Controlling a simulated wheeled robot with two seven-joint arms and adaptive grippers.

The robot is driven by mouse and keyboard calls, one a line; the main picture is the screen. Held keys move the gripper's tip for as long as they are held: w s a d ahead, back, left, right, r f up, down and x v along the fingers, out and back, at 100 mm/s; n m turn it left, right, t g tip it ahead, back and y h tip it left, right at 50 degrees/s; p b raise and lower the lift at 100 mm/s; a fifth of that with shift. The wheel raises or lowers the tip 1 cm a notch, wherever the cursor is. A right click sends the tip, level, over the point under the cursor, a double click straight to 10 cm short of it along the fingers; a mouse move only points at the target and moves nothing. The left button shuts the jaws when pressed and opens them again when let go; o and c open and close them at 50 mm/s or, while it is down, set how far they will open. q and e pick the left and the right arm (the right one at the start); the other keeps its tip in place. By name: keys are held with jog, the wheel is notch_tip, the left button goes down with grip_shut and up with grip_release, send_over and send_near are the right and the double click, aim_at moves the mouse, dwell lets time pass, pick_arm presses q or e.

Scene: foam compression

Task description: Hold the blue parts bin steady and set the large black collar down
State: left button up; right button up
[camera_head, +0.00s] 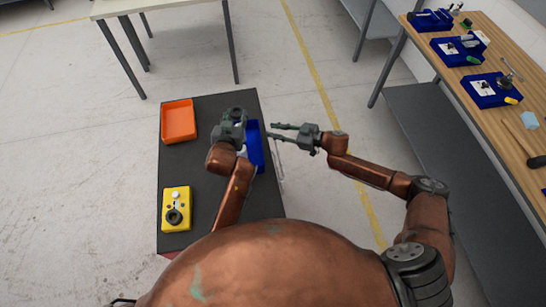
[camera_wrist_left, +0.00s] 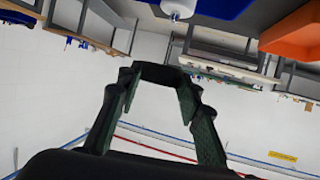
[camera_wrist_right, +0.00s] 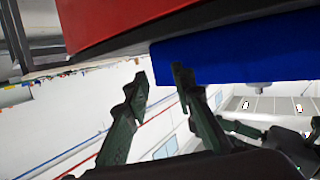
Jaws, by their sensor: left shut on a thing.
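The blue parts bin (camera_head: 254,150) sits on the dark table, partly hidden behind my left gripper and arm. My left gripper (camera_head: 235,118) is above the bin's left side, shut on the large black collar (camera_head: 237,112). The collar shows as a dark ring between the fingers in the left wrist view (camera_wrist_left: 160,72). My right gripper (camera_head: 272,130) is at the bin's right side, fingers apart and pointing toward it. In the right wrist view the blue bin (camera_wrist_right: 245,50) is just beyond the open fingertips; I cannot tell whether they touch it.
An orange tray (camera_head: 179,121) and a yellow box (camera_head: 175,220) with a black ring on it are on the left of the dark table (camera_head: 190,165). A wooden bench (camera_head: 480,55) with several blue bins stands at the right. The table's middle left is clear.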

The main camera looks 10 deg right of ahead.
jog(key=s+a+r+n+g+y, duration=0.1)
jog(key=s+a+r+n+g, duration=0.25)
jog(key=s, duration=0.45)
jog(key=s+a+r+n+g, duration=0.2)
jog(key=s+g, duration=0.2)
jog(key=s, duration=0.4)
jog(key=x, duration=1)
jog(key=shift+w+a, duration=0.25)
jog(key=shift+w, duration=0.05)
jog(key=shift+c, duration=0.2)
grip_shut()
